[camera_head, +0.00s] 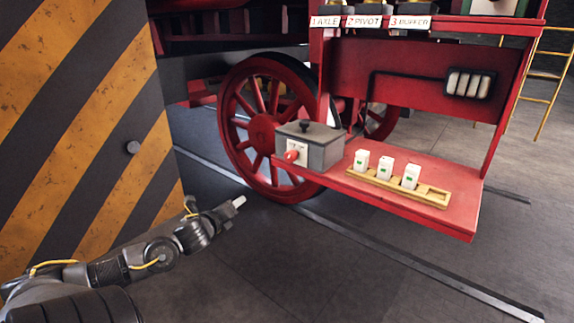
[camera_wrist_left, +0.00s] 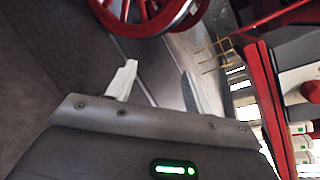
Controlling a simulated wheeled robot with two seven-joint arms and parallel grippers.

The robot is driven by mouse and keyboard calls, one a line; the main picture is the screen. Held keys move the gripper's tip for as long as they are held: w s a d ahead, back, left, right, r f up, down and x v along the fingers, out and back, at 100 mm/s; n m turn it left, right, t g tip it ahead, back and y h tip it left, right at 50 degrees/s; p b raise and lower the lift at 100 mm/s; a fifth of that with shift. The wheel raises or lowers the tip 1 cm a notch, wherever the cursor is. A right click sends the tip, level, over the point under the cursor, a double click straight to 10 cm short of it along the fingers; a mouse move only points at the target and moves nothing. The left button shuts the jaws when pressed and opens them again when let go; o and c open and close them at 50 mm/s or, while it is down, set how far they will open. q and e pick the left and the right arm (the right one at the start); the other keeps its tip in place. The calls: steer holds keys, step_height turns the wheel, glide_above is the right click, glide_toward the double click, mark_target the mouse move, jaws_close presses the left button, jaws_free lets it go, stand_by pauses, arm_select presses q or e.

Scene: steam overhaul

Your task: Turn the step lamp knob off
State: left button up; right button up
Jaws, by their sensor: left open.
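A red knob (camera_head: 291,155) sits on the white front plate of a grey box (camera_head: 322,150) on the left end of the red step (camera_head: 440,211). A caged lamp (camera_head: 469,84) is on the red panel above, with a dark conduit running from it down toward the box. My left gripper (camera_head: 238,202) is low and to the left of the knob, apart from it. In the left wrist view my left gripper (camera_wrist_left: 158,80) is open with nothing between its fingers, and the red knob (camera_wrist_left: 312,91) is at the right edge. My right gripper is not in view.
A wooden tray (camera_head: 433,194) with white blocks (camera_head: 385,168) stands on the step right of the box. Labelled holders (camera_head: 368,20) line the shelf above. A striped pillar (camera_head: 80,100) stands at left, near my arm. A red wheel (camera_head: 262,128) is behind. The floor in front is clear.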

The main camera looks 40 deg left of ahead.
arm_select(q)
steer(key=d+r+m+t+h, duration=0.3)
steer(key=d+r+m, duration=0.3)
steer(key=d+r, duration=0.45)
steer(key=m+h, duration=0.2)
steer(key=m, duration=0.2)
glide_toward(288, 158)
steer(key=shift+t, duration=0.3)
steer(key=w+p, duration=0.1)
steer(key=w, duration=0.6)
steer(key=shift+w+a, duration=0.15)
steer(key=shift+w, duration=0.15)
steer(key=shift+w+p, duration=0.3)
steer(key=shift+w, duration=0.4)
steer(key=shift+w+f, duration=0.1)
steer(key=shift+w, duration=0.15)
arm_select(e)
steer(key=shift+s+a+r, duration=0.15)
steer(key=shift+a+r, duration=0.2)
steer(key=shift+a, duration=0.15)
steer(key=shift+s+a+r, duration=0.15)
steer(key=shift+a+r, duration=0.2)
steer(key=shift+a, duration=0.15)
arm_select(q)
steer(key=shift+c, duration=0.2)
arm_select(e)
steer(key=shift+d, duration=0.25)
